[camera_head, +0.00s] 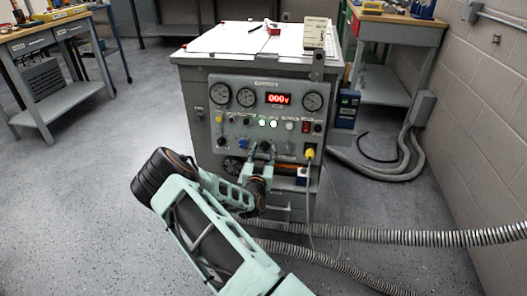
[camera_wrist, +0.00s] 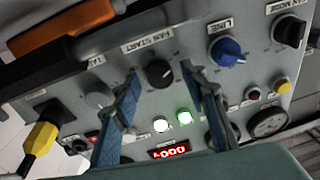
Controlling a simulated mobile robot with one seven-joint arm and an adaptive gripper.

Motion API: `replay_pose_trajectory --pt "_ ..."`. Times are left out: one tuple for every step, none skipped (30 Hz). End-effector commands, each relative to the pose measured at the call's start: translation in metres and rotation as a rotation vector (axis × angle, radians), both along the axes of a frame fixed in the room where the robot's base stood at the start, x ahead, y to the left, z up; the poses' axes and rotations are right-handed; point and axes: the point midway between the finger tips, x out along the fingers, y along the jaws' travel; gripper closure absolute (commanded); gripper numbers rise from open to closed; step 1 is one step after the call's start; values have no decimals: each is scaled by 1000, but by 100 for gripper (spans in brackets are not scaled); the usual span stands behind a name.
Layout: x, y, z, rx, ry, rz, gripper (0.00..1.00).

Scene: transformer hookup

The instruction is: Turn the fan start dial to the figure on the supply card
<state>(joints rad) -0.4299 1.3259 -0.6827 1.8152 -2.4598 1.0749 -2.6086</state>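The fan start dial (camera_wrist: 159,73) is a black round knob beside a FAN START label, on a grey panel seen upside down in the wrist view. My gripper (camera_wrist: 160,77) is open, with one blue-padded finger on each side of the dial. Gaps show between the dial and both fingers; their depth relative to it is unclear. In the head view my gripper (camera_head: 259,156) is at the lower middle of the panel and partly covers the dial. A pale upright card-like piece (camera_head: 314,34) stands on the cabinet top; its writing is too small to read, and I cannot tell if it is the supply card.
A grey TAP knob (camera_wrist: 100,99) and a blue LINE knob (camera_wrist: 226,50) flank the dial. A black FAN MODE knob (camera_wrist: 289,30) and a yellow plug (camera_wrist: 41,138) are farther out. A red display (camera_head: 277,99) reads about 000. Ribbed hoses (camera_head: 380,236) cross the floor.

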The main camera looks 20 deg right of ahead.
Motion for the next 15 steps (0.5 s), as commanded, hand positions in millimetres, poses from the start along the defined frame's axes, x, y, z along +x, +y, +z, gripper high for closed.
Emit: replay_pose_trajectory --pt "0 0 0 0 0 0 68" --pt "0 0 0 0 0 0 71" --pt "0 0 0 0 0 0 75" --pt "0 0 0 0 0 0 79" --pt "0 0 0 0 0 0 82" --pt "0 0 0 0 0 0 86" --pt "0 0 0 0 0 0 90" --pt "0 0 0 0 0 0 93" --pt "0 0 0 0 0 0 98" --pt "0 0 0 0 0 0 100" --pt "0 0 0 0 0 0 100" --pt "0 0 0 1 -1 0 100" --pt "0 0 0 2 -1 0 100" --pt "0 0 0 3 -2 -1 100" --pt "0 0 0 6 -4 -1 100"
